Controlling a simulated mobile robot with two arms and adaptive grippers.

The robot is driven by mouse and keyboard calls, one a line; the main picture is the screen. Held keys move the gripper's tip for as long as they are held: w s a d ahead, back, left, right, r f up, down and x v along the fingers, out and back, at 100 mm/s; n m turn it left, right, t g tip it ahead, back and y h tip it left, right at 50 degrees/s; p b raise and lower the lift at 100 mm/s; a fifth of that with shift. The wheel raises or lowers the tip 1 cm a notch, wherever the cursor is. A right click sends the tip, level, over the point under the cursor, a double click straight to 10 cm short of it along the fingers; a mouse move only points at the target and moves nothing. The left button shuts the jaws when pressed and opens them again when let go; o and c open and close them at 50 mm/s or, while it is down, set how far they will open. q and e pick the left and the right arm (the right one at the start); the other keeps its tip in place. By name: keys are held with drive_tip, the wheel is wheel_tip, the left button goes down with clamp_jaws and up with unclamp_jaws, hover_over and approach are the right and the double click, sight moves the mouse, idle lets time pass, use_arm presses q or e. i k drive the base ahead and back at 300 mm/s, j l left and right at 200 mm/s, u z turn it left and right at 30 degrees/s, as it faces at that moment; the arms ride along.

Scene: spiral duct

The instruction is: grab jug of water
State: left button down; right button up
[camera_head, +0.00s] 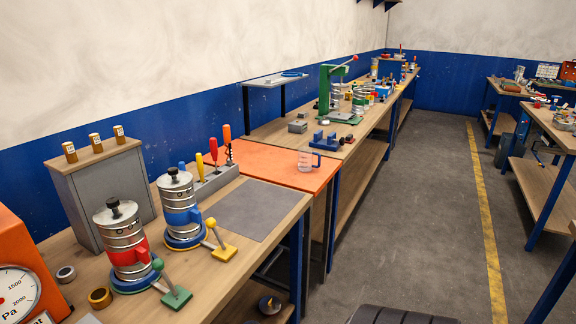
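Neither of my grippers shows in this view.
A wooden bench in front holds a red-banded canister (125,246), a blue-banded canister (180,211), levers and an orange gauge (22,268). A grey mat (248,208) lies bare before the orange top. A green press (333,92) stands beyond. The floor (420,215) to the right is clear.

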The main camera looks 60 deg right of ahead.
sight(305, 156)
drive_tip(key=z, duration=2.1)
drive_tip(key=i+l+u, duration=0.1)
drive_tip(key=i+l, duration=0.7)
drive_tip(key=l, duration=0.15)
drive_tip(key=i+l+u, duration=0.15)
drive_tip(key=i+l, duration=0.2)
drive_tip(key=l, duration=0.1)
